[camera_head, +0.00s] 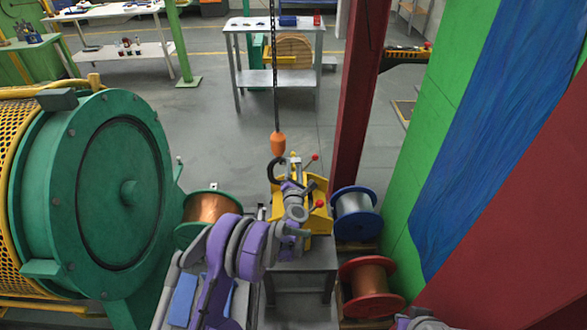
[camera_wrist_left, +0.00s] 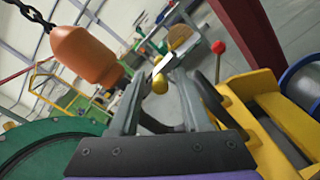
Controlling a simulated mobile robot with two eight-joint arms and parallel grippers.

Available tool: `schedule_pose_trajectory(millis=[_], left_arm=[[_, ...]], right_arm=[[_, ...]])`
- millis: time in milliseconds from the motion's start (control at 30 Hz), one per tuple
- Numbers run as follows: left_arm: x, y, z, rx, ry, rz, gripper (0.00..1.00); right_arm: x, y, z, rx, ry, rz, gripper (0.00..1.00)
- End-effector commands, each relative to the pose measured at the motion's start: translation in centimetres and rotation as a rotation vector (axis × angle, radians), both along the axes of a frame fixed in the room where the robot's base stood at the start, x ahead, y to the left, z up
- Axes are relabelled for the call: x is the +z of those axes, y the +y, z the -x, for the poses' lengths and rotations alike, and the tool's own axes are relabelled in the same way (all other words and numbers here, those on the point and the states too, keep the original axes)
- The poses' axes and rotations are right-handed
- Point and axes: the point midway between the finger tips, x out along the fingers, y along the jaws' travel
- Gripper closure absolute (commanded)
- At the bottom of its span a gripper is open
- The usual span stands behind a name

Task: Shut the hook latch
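A dark crane hook (camera_head: 273,170) hangs under an orange block (camera_head: 278,144) on a chain. The block shows at upper left in the left wrist view (camera_wrist_left: 85,52). A pale metal strip (camera_wrist_left: 164,64) with a yellow knob (camera_wrist_left: 160,84) shows between my left fingertips; it looks like the latch, though its join to the hook is hidden. My left gripper (camera_wrist_left: 157,88) is open around the knob; I cannot tell whether the fingers touch it. In the head view my left gripper (camera_head: 295,182) is beside the hook. My right gripper is not in view.
A yellow frame (camera_head: 318,218) with red-knobbed levers stands under the hook on a grey stand (camera_head: 302,258). Blue (camera_head: 357,215) and red (camera_head: 368,285) spools are to the right. A green machine drum (camera_head: 112,195) is at left. A red post (camera_head: 358,100) rises behind.

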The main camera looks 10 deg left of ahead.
Motion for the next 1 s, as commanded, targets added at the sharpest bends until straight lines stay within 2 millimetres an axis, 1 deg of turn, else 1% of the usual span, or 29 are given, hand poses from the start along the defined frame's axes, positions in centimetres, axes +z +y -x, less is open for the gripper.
schedule_pose_trajectory(millis=[33,233,1000], left_arm=[[0.01,-0.01,0.01,0.000,0.000,0.000,0.64],[0.02,-0.02,0.02,0.000,0.000,0.000,1.00],[-0.16,-0.08,0.04,-0.002,0.004,-0.014,1.00]], right_arm=[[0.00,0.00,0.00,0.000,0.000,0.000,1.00],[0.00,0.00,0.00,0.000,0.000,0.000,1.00],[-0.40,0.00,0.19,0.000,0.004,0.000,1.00]])
